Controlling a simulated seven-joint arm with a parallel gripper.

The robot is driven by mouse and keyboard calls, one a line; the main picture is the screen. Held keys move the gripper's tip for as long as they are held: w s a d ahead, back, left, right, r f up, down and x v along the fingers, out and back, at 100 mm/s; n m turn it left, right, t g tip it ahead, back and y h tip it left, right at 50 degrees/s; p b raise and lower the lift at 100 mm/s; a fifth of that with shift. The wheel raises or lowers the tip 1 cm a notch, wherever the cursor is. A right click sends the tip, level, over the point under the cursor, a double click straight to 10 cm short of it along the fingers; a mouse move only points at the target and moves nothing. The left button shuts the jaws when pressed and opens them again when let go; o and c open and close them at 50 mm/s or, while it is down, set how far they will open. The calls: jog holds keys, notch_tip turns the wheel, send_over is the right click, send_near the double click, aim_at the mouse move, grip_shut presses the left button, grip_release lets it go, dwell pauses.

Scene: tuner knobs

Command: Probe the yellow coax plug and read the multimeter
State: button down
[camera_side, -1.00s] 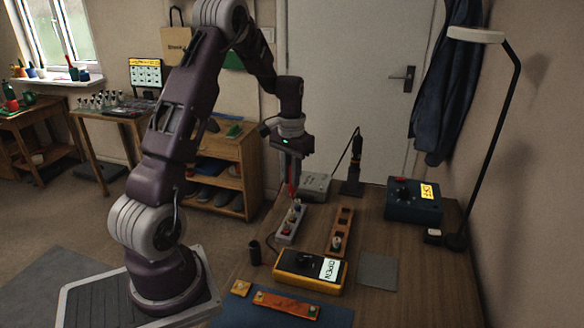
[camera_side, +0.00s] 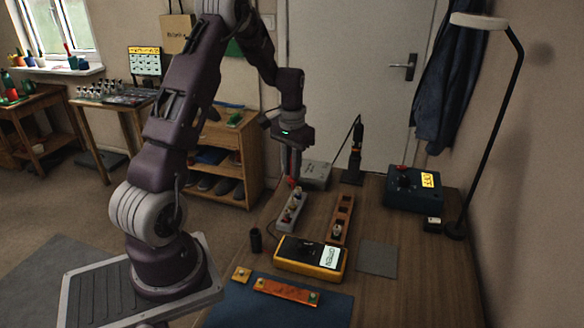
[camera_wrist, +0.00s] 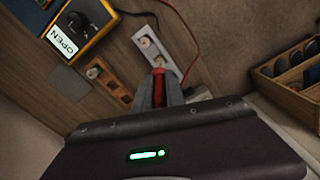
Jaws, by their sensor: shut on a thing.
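My gripper (camera_side: 291,178) is shut on a red probe (camera_wrist: 158,84) and holds it upright near the far end of a grey strip (camera_side: 284,224). Several small plugs stand in this strip, which also shows in the wrist view (camera_wrist: 168,60). One plug there looks pale yellow (camera_wrist: 146,42), but I cannot be sure of its colour. I cannot tell whether the probe tip touches a plug. The yellow multimeter (camera_side: 296,266) lies nearer the front, and its display (camera_side: 330,257) reads OPEN.
A brown slotted strip (camera_side: 345,208) with a plug at its near end lies right of the grey strip. A blue mat (camera_side: 240,313) holds an orange strip.

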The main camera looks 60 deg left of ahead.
jog(key=shift+f, duration=0.3)
dwell(4.3)
dwell(0.4)
jog(key=shift+r, duration=2.5)
